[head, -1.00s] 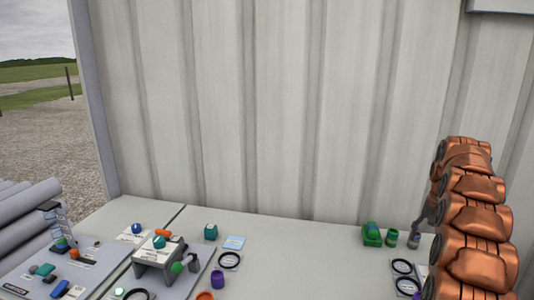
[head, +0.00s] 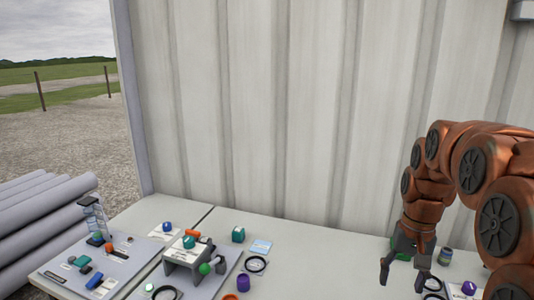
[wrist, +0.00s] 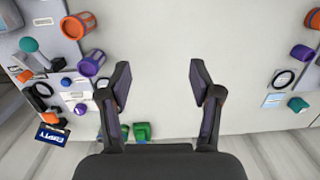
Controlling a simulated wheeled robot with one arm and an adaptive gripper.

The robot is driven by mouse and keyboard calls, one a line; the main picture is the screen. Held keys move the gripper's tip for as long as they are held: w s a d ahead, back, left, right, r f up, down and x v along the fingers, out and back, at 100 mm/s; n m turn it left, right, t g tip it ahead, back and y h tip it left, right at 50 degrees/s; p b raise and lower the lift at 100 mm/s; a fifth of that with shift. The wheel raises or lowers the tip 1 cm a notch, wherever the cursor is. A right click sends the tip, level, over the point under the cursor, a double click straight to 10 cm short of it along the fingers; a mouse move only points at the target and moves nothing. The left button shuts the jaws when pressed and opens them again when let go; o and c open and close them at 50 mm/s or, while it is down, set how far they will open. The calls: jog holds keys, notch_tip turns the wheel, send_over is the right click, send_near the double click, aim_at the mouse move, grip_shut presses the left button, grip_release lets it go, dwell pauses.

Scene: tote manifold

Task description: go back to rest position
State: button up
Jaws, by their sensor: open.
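My gripper (head: 402,283) hangs from my copper-coloured arm at the right of the head view, fingers pointing down over the table's right part. In the wrist view my gripper (wrist: 160,82) shows two dark fingers spread wide with only bare white tabletop between them. It is open and empty. A green object (wrist: 142,131) lies near the base of the fingers in the wrist view, partly hidden behind my gripper body. In the head view my gripper partly covers that green object (head: 400,257).
The white table (head: 325,265) is clear in its middle. A grey stand (head: 187,256) and panel with small coloured parts are at left. A purple piece (head: 468,288) and a jar (head: 445,257) are near my arm. A corrugated wall (head: 300,120) rises behind; grey pipes (head: 40,225) lie at left.

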jog(key=s+a+f+n, duration=0.1)
jog(key=s+a, duration=0.2)
jog(key=s, duration=0.5)
jog(key=s+a+f+n+p, duration=0.1)
jog(key=s+a, duration=0.3)
jog(key=s, duration=0.4)
jog(key=s+a+f+n, duration=0.1)
jog(key=s+a+f, duration=0.1)
jog(key=s, duration=0.7)
jog(key=shift+a+f+n+g+h+p, duration=0.3)
jog(key=shift+a+n+g+h, duration=0.1)
jog(key=shift+a, duration=0.35)
